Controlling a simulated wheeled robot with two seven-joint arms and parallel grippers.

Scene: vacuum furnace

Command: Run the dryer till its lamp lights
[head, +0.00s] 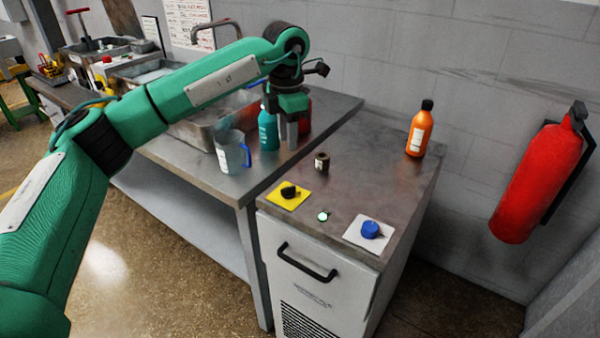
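The dryer looks to be the white cabinet (315,270) with a black handle and a vent grille, at the lower middle of the head view. On its grey top are a black knob on a yellow plate (282,203) and a blue knob (371,229) on a white plate (357,241). Between them a small round lamp (323,216) shows bright pale green and appears lit. My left gripper (291,138) points down above the bench-top, beyond the knobs and apart from them. Its finger gap is not clear. My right gripper is out of view.
A teal bottle (268,131) and a blue-handled jug (226,158) stand close to my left gripper. A small dark cylinder (321,162) and an orange bottle (420,130) stand on the cabinet top. A red extinguisher (538,190) hangs at right. Sinks (200,130) lie behind my arm.

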